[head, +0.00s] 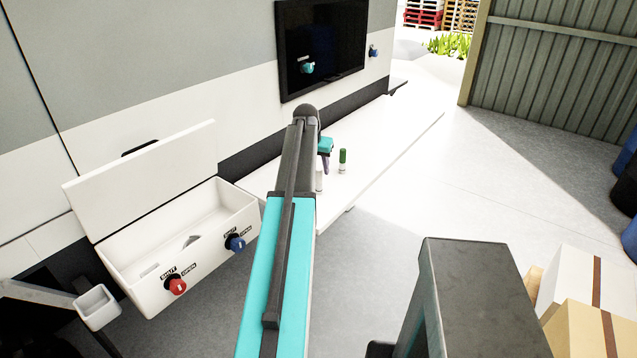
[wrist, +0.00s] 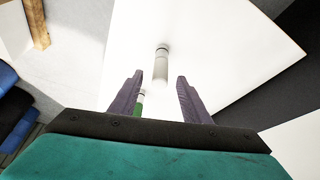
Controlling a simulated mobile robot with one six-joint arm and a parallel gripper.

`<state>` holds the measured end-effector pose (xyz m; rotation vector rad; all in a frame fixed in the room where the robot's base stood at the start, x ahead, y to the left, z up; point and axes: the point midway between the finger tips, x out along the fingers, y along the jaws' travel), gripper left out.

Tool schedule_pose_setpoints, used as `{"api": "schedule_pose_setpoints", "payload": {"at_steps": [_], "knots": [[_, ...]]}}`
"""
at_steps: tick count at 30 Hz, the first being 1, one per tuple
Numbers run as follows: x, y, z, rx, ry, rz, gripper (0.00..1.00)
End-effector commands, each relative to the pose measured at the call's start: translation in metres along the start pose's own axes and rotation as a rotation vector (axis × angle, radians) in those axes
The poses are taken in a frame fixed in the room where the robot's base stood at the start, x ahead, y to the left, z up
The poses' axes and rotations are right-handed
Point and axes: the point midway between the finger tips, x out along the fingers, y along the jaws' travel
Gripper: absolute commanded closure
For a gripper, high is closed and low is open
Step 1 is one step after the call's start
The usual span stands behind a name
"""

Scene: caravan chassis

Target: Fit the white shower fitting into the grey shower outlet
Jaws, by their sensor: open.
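A white cylinder with a dark ring near one end, seemingly the white shower fitting (wrist: 161,70), stands on the white shelf. It also shows in the head view (head: 319,180), beside my arm and partly hidden by it. In the wrist view it appears between the tips of my open gripper (wrist: 160,82), with no contact visible. In the head view my gripper (head: 326,158) is over the shelf, mostly behind my arm. I cannot clearly identify the grey shower outlet; a small grey piece (head: 190,241) lies inside the open white box.
A green-and-white cylinder (head: 342,160) stands close to the white one; the wrist view shows it (wrist: 138,107) by the left finger. The white shelf (head: 400,130) runs along the caravan wall. The white box (head: 140,285) has a raised lid, a red knob (head: 176,285) and a blue knob (head: 236,243).

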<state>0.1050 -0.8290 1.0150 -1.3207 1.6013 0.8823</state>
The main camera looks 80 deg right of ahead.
Motion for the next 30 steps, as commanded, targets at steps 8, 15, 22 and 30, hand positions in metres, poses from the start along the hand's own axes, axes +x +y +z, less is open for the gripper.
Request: {"api": "schedule_pose_setpoints", "payload": {"at_steps": [8, 15, 22, 30], "knots": [[0.008, -0.001, -0.002, 0.000, -0.001, 0.000, 0.57], [0.030, -0.003, -0.004, 0.000, -0.002, 0.001, 0.57], [0.049, -0.002, -0.003, 0.000, -0.001, 0.001, 0.57], [0.052, -0.002, -0.002, 0.001, 0.000, 0.000, 0.57]]}}
